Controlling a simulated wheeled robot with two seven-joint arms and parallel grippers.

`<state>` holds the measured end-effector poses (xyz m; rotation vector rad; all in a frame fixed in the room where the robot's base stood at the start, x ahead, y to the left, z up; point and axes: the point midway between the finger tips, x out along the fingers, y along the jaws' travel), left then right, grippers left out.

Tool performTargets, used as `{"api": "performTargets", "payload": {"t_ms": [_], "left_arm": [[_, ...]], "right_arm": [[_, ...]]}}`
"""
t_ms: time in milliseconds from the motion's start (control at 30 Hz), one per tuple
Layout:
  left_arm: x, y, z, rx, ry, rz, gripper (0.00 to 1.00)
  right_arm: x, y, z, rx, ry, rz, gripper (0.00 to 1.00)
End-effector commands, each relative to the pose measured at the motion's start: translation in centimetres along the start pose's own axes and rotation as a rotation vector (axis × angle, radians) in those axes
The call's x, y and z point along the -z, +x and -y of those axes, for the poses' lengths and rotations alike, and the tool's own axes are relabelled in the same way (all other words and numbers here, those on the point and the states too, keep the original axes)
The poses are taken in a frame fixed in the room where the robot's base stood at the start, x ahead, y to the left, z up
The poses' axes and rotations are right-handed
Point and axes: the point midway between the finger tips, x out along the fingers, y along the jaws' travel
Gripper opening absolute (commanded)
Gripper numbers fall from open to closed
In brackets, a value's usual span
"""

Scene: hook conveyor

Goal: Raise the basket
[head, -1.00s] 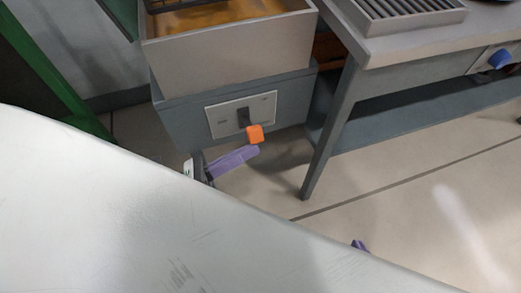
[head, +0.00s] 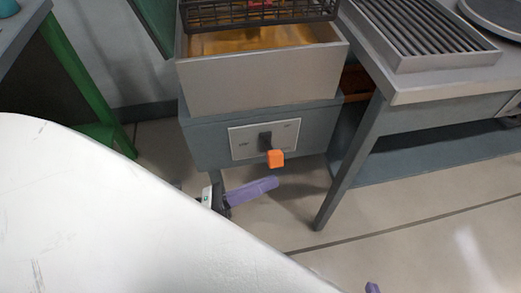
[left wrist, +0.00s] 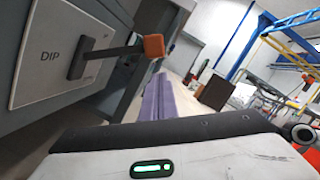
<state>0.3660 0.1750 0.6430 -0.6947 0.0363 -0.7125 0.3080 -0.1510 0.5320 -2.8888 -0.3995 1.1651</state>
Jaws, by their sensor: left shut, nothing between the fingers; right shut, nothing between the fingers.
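The black wire basket (head: 262,14) is over the steel vat (head: 262,88) at the top of the head view, partly cut off. A lever with an orange knob (head: 275,158) sticks out of the light panel on the vat's grey base and also shows in the left wrist view (left wrist: 153,45), beside the label "DIP". My left gripper (head: 273,183) has purple fingers, shut and empty, just below the knob and apart from it. It also shows in the left wrist view (left wrist: 161,80). My right gripper (head: 372,287) barely shows at the bottom edge, shut.
A grey table (head: 420,95) with a ribbed tray (head: 420,35) stands right of the vat, its leg near the lever. A green frame (head: 85,90) stands at the left. My own white body hides the lower left. The floor below the lever is open.

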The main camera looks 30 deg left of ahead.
Motion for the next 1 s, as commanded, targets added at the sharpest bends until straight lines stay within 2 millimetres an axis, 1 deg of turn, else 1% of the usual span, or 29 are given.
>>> {"api": "performTargets", "payload": {"t_ms": [33,67,100,300,400,500,600,700,1000], "left_arm": [[2.0,-0.2,-0.6,0.002,-0.005,-0.003,0.00],[2.8,-0.3,-0.6,0.003,-0.007,-0.005,0.00],[2.0,-1.5,-0.3,-0.001,-0.005,-0.009,0.00],[1.9,-6.2,-0.3,-0.001,-0.004,-0.011,0.00],[1.8,-8.0,-0.2,0.000,-0.004,-0.011,0.00],[1.8,-9.2,-0.2,0.001,-0.005,-0.010,0.00],[1.8,-9.9,-0.2,0.002,-0.004,-0.009,0.00],[1.8,-10.2,-0.2,0.002,-0.004,-0.009,0.00],[1.8,-10.2,-0.2,0.003,-0.004,-0.009,0.00]], "right_arm": [[-0.7,0.9,-0.1,0.002,0.007,-0.010,0.00],[-0.7,1.2,-0.1,0.003,0.011,-0.016,0.00],[0.2,0.4,0.1,0.005,0.014,-0.021,0.00],[0.2,0.2,0.2,0.006,0.017,-0.023,0.00],[-0.1,0.2,0.2,0.007,0.019,-0.019,0.00],[-0.3,0.2,0.3,0.007,0.020,-0.016,0.00],[-0.5,0.1,0.3,0.007,0.022,-0.014,0.00],[-0.6,0.1,0.3,0.008,0.022,-0.012,0.00],[-0.6,0.1,0.3,0.008,0.022,-0.012,0.00]]}}
